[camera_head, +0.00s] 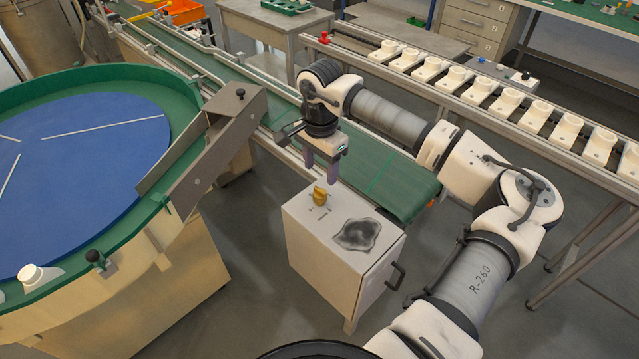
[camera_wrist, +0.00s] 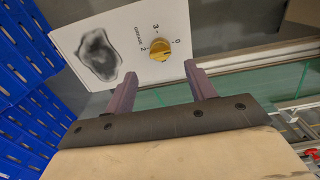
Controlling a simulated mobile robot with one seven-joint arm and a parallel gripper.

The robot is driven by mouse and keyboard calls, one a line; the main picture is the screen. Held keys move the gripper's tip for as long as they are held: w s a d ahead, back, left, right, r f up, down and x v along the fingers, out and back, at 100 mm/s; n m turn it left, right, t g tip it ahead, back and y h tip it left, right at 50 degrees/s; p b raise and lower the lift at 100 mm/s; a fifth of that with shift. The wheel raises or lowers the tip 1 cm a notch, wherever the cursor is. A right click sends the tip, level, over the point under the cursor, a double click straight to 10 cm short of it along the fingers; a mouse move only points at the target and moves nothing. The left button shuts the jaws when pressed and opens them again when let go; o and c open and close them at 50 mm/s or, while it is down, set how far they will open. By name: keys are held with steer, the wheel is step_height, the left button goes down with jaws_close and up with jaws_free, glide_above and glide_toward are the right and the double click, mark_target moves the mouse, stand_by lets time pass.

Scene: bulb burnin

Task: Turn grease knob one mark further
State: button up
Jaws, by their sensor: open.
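The grease knob (camera_head: 320,196) is a yellow knob on top of a white cabinet (camera_head: 312,235). In the wrist view the knob (camera_wrist: 160,50) sits among printed marks; a 0, a 3 and a 2 can be read around it. Which mark it points to I cannot tell for sure. My gripper (camera_head: 322,178) is above the knob, pointing down, with its two purple fingers apart. In the wrist view the open fingers (camera_wrist: 160,88) are empty, and the knob lies beyond the tips, apart from them.
A dark grease stain (camera_head: 357,235) marks the cabinet top beside the knob. A black handle (camera_head: 396,276) sticks out of the cabinet's side. A green conveyor (camera_head: 400,190) runs close behind. A round blue turntable (camera_head: 80,140) with a metal chute (camera_head: 205,150) stands at left.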

mark_target(320, 190)
step_height(320, 190, down, 7)
steer(key=shift+f+p, duration=0.1)
steer(key=shift+p, duration=0.65)
steer(key=c, duration=1)
steer(key=shift+f+b, duration=0.1)
steer(key=shift+b, duration=0.3)
steer(key=m+b, duration=0.1)
steer(key=b, duration=0.1)
steer(key=m+b, duration=0.2)
steer(key=shift+f+m, duration=0.2)
steer(key=shift+m, duration=0.1)
steer(key=m+b, duration=0.4)
steer(key=b, duration=0.1)
steer(key=shift+m, duration=0.3)
steer(key=m+b, duration=0.4)
steer(key=m, duration=0.1)
steer(key=shift+r, duration=0.15)
steer(key=shift+r+m+b, duration=0.15)
steer(key=shift+m+b, duration=1.25)
steer(key=shift+m, duration=0.9)
